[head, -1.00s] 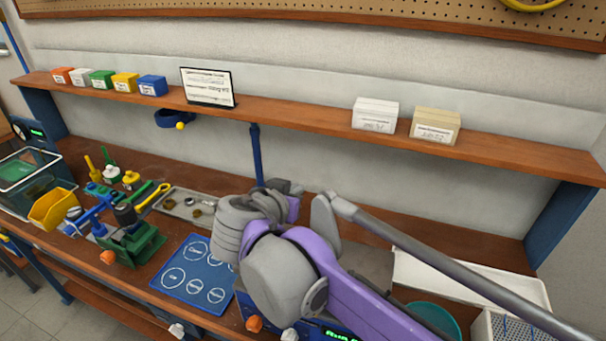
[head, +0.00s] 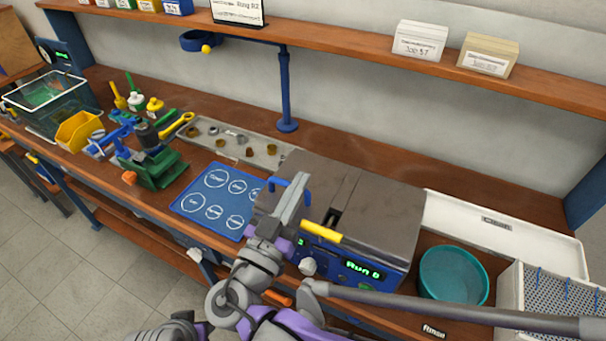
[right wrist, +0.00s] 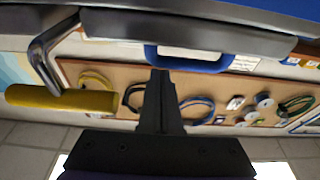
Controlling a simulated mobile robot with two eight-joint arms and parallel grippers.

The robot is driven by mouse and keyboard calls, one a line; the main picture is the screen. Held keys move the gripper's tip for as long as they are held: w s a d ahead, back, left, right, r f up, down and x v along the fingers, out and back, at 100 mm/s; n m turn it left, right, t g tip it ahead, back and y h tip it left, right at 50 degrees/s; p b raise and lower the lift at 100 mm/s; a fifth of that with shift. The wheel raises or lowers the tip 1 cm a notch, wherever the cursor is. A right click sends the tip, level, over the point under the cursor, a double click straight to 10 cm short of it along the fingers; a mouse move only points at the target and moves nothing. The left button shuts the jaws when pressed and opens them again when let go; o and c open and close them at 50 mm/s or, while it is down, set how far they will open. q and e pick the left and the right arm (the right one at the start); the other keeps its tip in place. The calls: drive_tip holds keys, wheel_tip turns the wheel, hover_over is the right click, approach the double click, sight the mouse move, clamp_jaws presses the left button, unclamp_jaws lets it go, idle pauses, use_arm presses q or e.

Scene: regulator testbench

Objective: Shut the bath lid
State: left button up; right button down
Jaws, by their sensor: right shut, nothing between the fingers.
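The bath (head: 395,262) is a grey box with a blue front panel reading "Run 0". Its grey lid (head: 385,205) looks flat on top in the head view; I cannot tell whether it is fully seated. A blue loop handle (head: 276,183) is at the lid's left, and a yellow bar (head: 321,231) is at the front edge. My right gripper (head: 300,186) is shut and empty, over the left part of the lid at the blue handle. In the right wrist view, its fingers (right wrist: 160,85) point at the blue handle (right wrist: 190,60), with the yellow bar (right wrist: 60,100) at left. Contact is unclear.
A blue mat (head: 190,203) with printed circles lies left of the bath. A green vise (head: 155,172) and a parts tray (head: 270,155) are farther left and behind. A white tray (head: 540,250) and teal bowl (head: 453,275) stand at right. A blue post (head: 285,90) rises behind.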

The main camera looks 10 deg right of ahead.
use_arm(q)
drive_tip(key=shift+s+f+b, duration=0.15)
drive_tip(key=shift+f+b, duration=0.25)
drive_tip(key=shift+f, duration=0.15)
use_arm(e)
drive_tip(key=shift+s+a+f, duration=0.1)
drive_tip(key=shift+s+f, duration=0.1)
drive_tip(key=shift+f, duration=0.3)
drive_tip(key=shift+s+a+f, duration=0.1)
drive_tip(key=shift+s+f, duration=0.05)
drive_tip(key=shift+f, duration=0.3)
drive_tip(key=shift+f, duration=0.1)
